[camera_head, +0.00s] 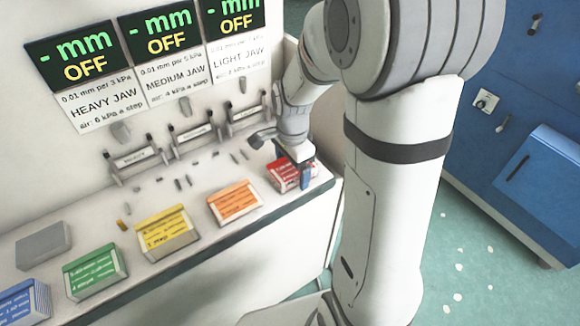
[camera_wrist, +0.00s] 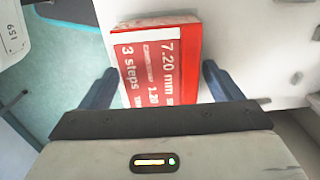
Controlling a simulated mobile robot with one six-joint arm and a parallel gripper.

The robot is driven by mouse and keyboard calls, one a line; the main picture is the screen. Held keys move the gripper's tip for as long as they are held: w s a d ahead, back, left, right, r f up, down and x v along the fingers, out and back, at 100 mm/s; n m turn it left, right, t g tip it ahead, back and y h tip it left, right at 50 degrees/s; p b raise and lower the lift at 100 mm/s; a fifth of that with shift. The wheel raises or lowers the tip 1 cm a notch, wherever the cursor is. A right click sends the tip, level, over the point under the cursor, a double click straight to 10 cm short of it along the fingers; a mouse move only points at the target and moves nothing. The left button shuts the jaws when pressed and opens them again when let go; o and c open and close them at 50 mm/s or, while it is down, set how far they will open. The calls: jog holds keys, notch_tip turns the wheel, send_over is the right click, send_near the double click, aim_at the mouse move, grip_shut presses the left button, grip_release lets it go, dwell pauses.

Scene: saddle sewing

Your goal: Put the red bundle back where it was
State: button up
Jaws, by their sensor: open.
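The red bundle (camera_head: 283,178) sits at the right end of the row on the white bench, close to its front corner. In the wrist view the red bundle (camera_wrist: 160,65) lies between the two blue fingers, its label reading "7.20 mm" and "3 steps". My gripper (camera_head: 300,172) is over the bundle with one blue finger seen on its right side. In the wrist view my gripper (camera_wrist: 158,85) is open, with a gap visible between each finger and the bundle. The bundle's right part is partly hidden by my gripper in the head view.
Orange (camera_head: 234,203), yellow (camera_head: 166,232), green (camera_head: 95,272) and blue (camera_head: 25,303) bundles stand left along the bench (camera_head: 200,255). A grey block (camera_head: 43,245) lies behind them. Small pegs and three labelled jaw fixtures (camera_head: 138,163) are behind the row. Blue cabinets (camera_head: 500,100) stand right.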

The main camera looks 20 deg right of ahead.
notch_tip(320, 180, up, 12)
jog(key=s+n+t, duration=0.2)
jog(key=s+n, duration=1.2)
jog(key=shift+a+t, duration=0.15)
jog(key=shift+t, duration=0.25)
jog(key=shift+r, duration=0.1)
dwell(0.5)
